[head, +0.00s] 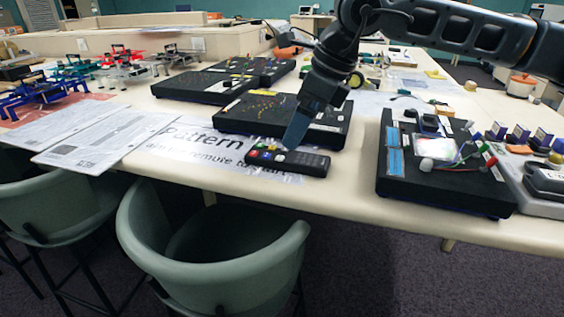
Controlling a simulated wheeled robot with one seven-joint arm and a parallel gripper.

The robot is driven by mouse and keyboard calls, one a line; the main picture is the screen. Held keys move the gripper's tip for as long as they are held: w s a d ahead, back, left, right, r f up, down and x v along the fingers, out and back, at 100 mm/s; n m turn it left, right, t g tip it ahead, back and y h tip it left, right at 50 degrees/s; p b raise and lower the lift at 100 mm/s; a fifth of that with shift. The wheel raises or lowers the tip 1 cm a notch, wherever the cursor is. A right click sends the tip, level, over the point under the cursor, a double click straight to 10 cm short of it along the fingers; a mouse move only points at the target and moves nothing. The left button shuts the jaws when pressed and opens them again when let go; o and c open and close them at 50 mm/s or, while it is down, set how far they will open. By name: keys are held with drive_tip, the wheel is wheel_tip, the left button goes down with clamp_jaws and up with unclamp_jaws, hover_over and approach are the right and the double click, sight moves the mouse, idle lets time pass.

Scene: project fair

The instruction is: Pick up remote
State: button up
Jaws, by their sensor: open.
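The remote (302,161) is black with small coloured buttons and lies flat near the front edge of the cream table (345,196). It rests on or beside a printed sheet (210,146) with large lettering. My gripper (292,146) points down over the remote's left half, with its fingertip end close to the buttons. The gripper is open and appears empty. It hides part of the remote's upper edge, and I cannot tell whether it touches the remote.
A black board (335,133) with small parts stands just behind the remote. Another black board (440,190) with electronics is to the right. Papers (90,135) and small drone frames (42,92) lie to the left. Green chairs (215,245) stand against the table's front.

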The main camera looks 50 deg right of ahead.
sight(285, 155)
drive_tip(key=shift+x, duration=2.95)
drive_tip(key=shift+a, duration=0.15)
drive_tip(key=c, duration=1.2)
drive_tip(key=shift+c, duration=0.2)
drive_tip(key=shift+r, duration=0.15)
